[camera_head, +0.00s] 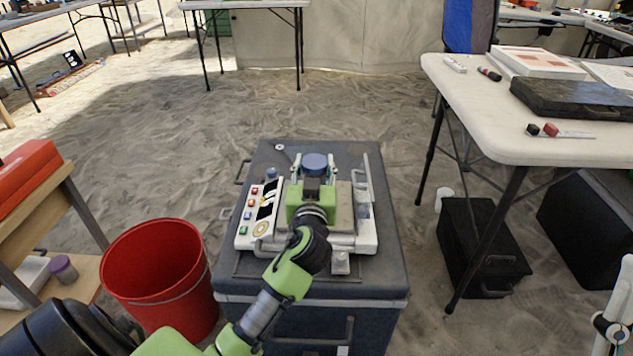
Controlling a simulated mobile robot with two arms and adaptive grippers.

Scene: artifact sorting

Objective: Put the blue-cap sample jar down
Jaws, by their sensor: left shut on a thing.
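The blue-cap sample jar (315,163) shows as a round blue lid just beyond my left gripper (314,170). The gripper's two fingers are on either side of the lid, and it is shut on the jar. The jar's body is mostly hidden behind the gripper. The jar and gripper are over the far part of a white and grey device (366,232) on top of a dark grey case (385,265). I cannot tell whether the jar touches the surface below it.
A red bucket (160,265) stands left of the case. A purple-capped jar (63,268) is on a low shelf at the left. A white table (470,100) with boxes and markers stands at the right, with black cases (470,240) under it. Sandy floor beyond the case is clear.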

